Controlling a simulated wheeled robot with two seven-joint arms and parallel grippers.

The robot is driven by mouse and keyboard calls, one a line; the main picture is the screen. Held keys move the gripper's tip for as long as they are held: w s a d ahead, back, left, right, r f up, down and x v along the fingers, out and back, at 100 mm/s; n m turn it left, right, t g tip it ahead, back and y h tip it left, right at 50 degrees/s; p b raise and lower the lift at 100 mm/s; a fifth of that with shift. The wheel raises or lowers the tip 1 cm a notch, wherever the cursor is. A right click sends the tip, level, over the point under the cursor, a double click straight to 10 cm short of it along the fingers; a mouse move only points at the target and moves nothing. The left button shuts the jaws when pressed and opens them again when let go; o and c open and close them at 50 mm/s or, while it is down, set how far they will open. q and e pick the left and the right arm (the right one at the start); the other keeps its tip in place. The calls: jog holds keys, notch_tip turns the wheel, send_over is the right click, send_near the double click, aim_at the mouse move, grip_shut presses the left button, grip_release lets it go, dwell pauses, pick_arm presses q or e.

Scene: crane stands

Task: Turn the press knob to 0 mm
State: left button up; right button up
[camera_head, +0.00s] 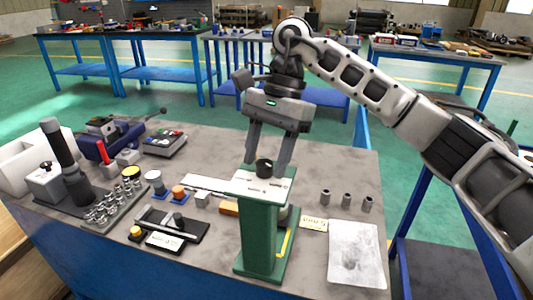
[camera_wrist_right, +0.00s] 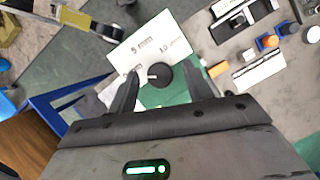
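The green press (camera_head: 262,240) stands at the front of the bench with a white label plate (camera_head: 243,184) on top. Its round black knob (camera_head: 264,167) sits on the plate and also shows in the right wrist view (camera_wrist_right: 160,74). There a short white mark on the knob points to the left. The plate carries printed mm labels above the knob, one seeming to read 5 and one 10; a 0 label is not legible. My right gripper (camera_head: 266,170) is open above the press, its fingers on either side of the knob, apparently not touching it. My left gripper is out of view.
Three small grey cylinders (camera_head: 347,200) and a white sheet (camera_head: 357,255) lie right of the press. A black tray (camera_head: 170,229), orange and white blocks, and a rack of metal parts (camera_head: 108,207) lie left of it. The space above the press is clear except for my arm.

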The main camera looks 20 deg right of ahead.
pick_arm(q)
jog(key=p, duration=0.2)
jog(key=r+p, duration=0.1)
jog(key=p, duration=0.1)
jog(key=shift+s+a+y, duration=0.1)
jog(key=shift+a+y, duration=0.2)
pick_arm(e)
jog(key=v, duration=1.6)
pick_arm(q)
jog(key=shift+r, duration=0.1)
pick_arm(e)
jog(key=shift+d+f, duration=0.1)
